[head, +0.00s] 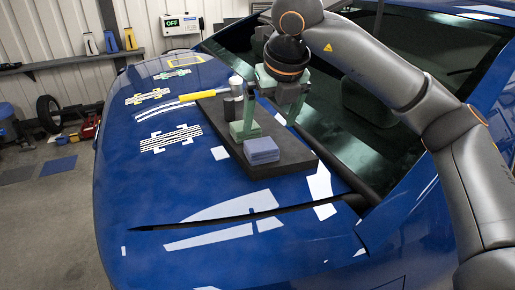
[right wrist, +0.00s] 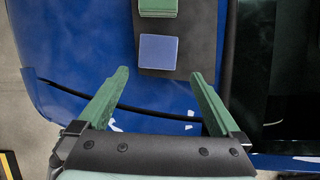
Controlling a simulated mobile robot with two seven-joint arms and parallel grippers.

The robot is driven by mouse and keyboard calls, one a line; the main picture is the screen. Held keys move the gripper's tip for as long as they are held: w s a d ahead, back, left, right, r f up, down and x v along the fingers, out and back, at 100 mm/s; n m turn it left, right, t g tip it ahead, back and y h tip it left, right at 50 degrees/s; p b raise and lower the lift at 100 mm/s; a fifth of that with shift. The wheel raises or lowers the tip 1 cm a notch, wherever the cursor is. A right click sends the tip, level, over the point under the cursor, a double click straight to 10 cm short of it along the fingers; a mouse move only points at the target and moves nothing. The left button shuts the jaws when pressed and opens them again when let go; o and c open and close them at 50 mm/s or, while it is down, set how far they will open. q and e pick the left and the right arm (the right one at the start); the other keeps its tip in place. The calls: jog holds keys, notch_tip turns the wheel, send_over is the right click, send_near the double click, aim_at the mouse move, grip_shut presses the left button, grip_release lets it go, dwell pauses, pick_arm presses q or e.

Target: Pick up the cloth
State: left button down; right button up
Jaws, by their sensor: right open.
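A blue folded cloth (head: 262,151) lies near the front end of a dark board (head: 287,162) on the blue car hood. It also shows in the right wrist view (right wrist: 158,55) as a flat blue square, just beyond the fingertips. My right gripper (head: 270,120) has green fingers and hangs over the board, pointing down. In the right wrist view, its fingers (right wrist: 160,73) are spread wide with nothing between them, and the cloth is in line with the gap. My left gripper is in neither view.
A green block (right wrist: 158,8) sits on the board beyond the cloth. A grey cylindrical tool head (head: 236,88) and a yellow-handled tool (head: 199,95) are farther back. The windshield (head: 350,115) rises to the right. A dark curved strip (head: 250,213) crosses the hood in front.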

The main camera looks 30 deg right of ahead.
aim_at(262, 145)
jog(key=x, duration=0.4)
jog(key=shift+f, duration=0.15)
jog(key=p+x, duration=0.1)
jog(key=x, duration=0.4)
jog(key=shift+w+a+p, duration=0.15)
jog(key=shift+w+p, duration=0.05)
jog(key=shift+p, duration=0.15)
jog(key=c, duration=1.1)
